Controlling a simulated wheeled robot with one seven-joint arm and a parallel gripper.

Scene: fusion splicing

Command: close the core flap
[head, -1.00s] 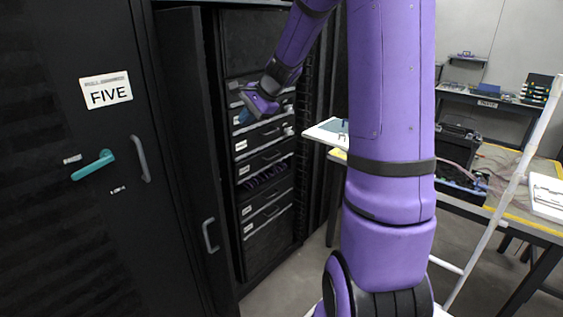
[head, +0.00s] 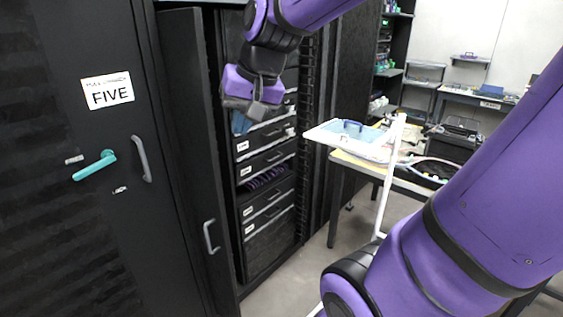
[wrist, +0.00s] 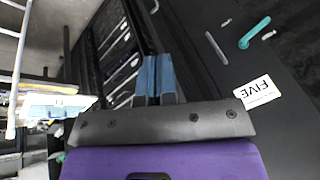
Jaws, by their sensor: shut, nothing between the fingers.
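A tall black rack stands open, with several labelled panels (head: 262,160) stacked inside. The labels are too small to read, so I cannot tell which panel is the core flap. My gripper (head: 240,122) is in front of the rack's upper part and hides some of the panels there. Its blue fingers (wrist: 157,78) are together and empty in the wrist view. The rack's panels (wrist: 115,50) show to the left of the fingers in that view, and I see no clear contact with them.
A black door (head: 190,130) stands open left of the rack. A closed cabinet with a FIVE sign (head: 107,91) and teal handle (head: 94,166) is farther left. A table with a light tray (head: 350,135) stands to the right, behind a white pole (head: 390,175). Floor shows between rack and table.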

